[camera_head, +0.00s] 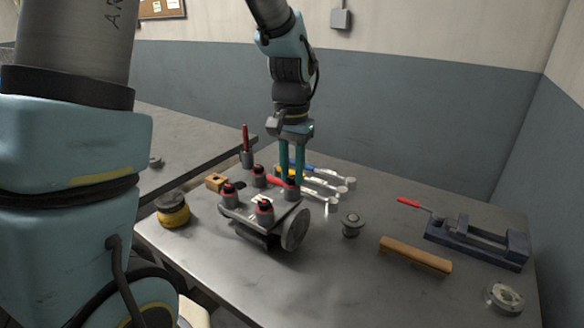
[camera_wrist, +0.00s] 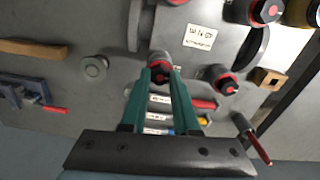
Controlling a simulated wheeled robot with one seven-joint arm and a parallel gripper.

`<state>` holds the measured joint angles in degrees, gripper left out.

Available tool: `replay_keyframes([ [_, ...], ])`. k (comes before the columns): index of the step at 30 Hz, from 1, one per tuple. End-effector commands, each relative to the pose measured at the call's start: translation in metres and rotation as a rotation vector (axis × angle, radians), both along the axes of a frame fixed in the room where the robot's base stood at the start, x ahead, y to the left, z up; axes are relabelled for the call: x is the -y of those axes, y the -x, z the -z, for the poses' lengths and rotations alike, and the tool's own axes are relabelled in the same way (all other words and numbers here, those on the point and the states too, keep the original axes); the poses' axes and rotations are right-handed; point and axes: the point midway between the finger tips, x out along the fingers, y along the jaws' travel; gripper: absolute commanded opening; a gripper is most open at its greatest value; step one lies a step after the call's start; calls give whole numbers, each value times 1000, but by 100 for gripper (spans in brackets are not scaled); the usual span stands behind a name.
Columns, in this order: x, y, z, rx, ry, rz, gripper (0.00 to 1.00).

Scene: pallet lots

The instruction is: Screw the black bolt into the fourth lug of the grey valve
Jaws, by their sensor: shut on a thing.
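The grey valve (camera_head: 250,217) lies on the bench, with a round flange at its right end. Black bolts with red rings stand at its lugs: one at left (camera_head: 228,190), one at the back (camera_head: 259,172) and one in front (camera_head: 265,207). My gripper (camera_head: 291,180) points down over the back right lug, its teal fingers shut on the black bolt (camera_head: 291,187). In the wrist view the bolt's dark head (camera_wrist: 160,62) shows between the fingertips, with red around it, over the valve's edge. The fingers hide part of it; how deep it sits I cannot tell.
A grey round part (camera_head: 351,223), a wooden bar (camera_head: 414,255) and a blue vise (camera_head: 478,243) are to the right. A yellow-black roll (camera_head: 173,212) and a wooden block (camera_head: 214,181) are left. The front bench is clear.

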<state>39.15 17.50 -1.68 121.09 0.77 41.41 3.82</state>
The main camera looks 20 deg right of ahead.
Motion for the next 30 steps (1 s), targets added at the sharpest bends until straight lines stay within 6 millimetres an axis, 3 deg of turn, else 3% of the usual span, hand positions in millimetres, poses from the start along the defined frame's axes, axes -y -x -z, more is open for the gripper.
replay_keyframes([
  [13, 0, 0, -3, -2, 1, 708, 0],
  [18, 0, 0, -1, 1, 1, 805, 0],
  [24, 0, 0, 0, 1, 1, 806, 0],
  [25, 0, 0, 0, 1, 1, 806, 32],
  [30, 0, 0, 0, 1, 1, 804, 50],
])
